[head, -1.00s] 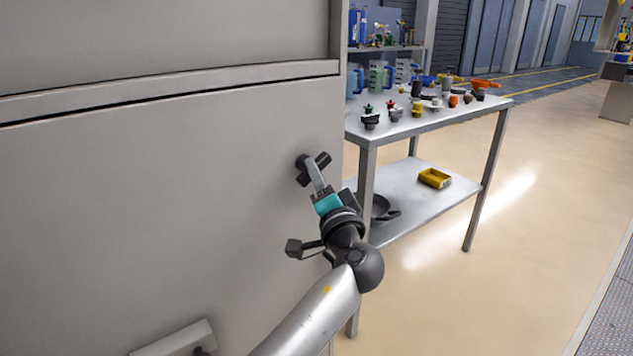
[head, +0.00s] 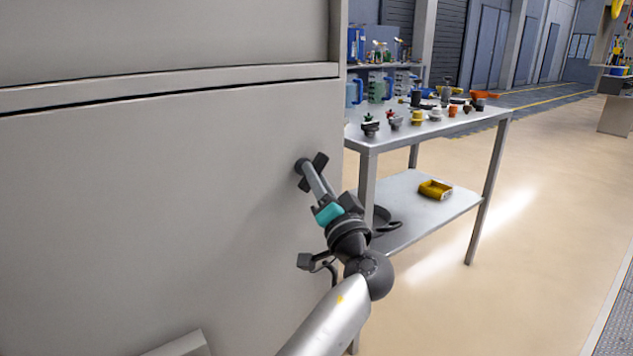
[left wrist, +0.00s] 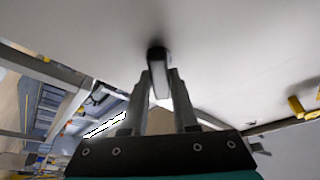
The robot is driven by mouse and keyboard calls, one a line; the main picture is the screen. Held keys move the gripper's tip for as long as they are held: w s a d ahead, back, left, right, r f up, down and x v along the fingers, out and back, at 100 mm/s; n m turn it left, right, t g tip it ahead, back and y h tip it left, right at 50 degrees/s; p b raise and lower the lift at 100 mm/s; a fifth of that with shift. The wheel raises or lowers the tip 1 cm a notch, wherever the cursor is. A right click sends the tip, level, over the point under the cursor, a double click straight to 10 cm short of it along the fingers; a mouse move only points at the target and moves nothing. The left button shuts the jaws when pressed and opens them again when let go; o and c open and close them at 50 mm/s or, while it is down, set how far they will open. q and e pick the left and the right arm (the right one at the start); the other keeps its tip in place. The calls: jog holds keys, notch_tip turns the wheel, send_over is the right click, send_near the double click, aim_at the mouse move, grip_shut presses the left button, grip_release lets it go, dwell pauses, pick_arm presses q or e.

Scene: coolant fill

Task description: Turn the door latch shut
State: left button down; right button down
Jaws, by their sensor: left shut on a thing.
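The door latch (head: 320,162) is a small dark handle on a round base near the right edge of the large pale grey door (head: 150,200). My left gripper (head: 315,180) reaches up to it from the lower right and is shut on the latch, its fingers on either side. In the left wrist view, the dark latch (left wrist: 158,58) shows end-on between the two fingertips of the gripper (left wrist: 160,85), against the pale door. The fingers hide part of the latch in the head view. My right gripper is not in view.
A metal table (head: 440,128) with several small fittings and jugs stands right of the door. Its lower shelf (head: 420,205) holds a yellow bin (head: 435,189) and a dark pan-like item partly behind my arm. Open floor (head: 540,230) lies further right.

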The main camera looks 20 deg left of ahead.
pick_arm(q)
jog(key=n+g+y, duration=0.1)
jog(key=n, duration=0.3)
jog(key=n+g+y, duration=0.1)
jog(key=n+y, duration=0.1)
jog(key=n, duration=0.1)
jog(key=n+g+y, duration=0.1)
jog(key=n+y, duration=0.1)
jog(key=n, duration=0.2)
jog(key=shift+w+d+n, duration=0.15)
jog(key=shift+n, duration=0.15)
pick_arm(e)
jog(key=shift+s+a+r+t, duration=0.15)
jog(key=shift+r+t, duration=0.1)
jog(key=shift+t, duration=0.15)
pick_arm(q)
jog(key=shift+n, duration=0.3)
jog(key=c, duration=0.7)
grip_release()
jog(key=shift+f, duration=0.15)
